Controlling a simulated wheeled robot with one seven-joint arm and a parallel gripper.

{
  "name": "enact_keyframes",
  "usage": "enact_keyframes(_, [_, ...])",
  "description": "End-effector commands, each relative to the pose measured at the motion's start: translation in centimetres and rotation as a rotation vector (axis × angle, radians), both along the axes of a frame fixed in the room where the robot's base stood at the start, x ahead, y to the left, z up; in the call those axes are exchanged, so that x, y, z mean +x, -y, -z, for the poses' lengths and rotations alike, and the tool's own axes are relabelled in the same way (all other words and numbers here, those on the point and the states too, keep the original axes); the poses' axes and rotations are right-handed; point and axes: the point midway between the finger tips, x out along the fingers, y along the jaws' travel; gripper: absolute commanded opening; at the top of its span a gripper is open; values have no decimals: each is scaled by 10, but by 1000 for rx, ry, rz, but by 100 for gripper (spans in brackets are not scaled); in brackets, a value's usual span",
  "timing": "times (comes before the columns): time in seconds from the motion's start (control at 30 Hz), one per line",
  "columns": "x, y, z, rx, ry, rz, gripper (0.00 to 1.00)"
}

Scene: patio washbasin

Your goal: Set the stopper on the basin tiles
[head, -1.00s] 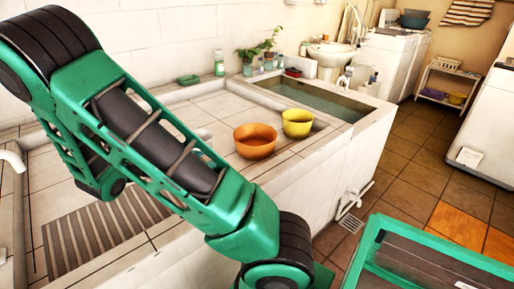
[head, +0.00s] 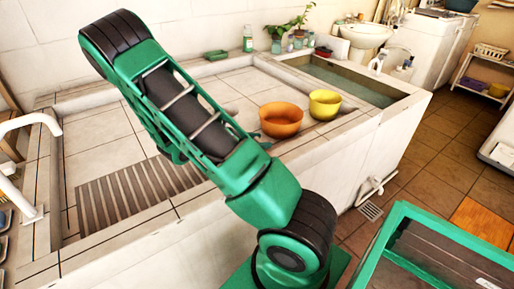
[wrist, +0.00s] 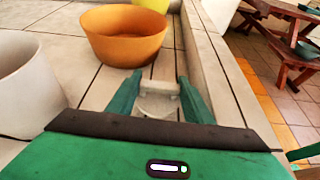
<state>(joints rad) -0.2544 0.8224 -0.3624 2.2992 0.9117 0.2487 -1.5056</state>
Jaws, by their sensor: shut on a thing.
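In the wrist view my gripper (wrist: 158,95) is shut on the stopper (wrist: 158,104), a small whitish piece between the two green fingertips. The stopper is over the pale basin tiles (wrist: 55,48), close to the raised edge on the right. I cannot tell whether it touches them. The tiles also show in the head view (head: 110,156), where my arm hides the gripper and stopper.
An orange bowl (wrist: 122,42) stands just beyond the gripper, with a yellow bowl (head: 324,105) behind it. A white pot (wrist: 28,88) is close on the left. A slatted drain area (head: 125,195) and a water-filled trough (head: 350,82) flank the tiles.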

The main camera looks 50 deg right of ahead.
Motion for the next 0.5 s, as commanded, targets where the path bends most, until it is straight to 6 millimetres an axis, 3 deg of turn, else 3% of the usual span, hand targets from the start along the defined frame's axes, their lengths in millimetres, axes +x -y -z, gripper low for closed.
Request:
enact_keyframes(0.2, [-1,0,27,0,-4,1,24])
enact_keyframes(0.47, [0,0,28,0,0,1,24])
enact_keyframes(0.5, [0,0,29,0,0,1,48])
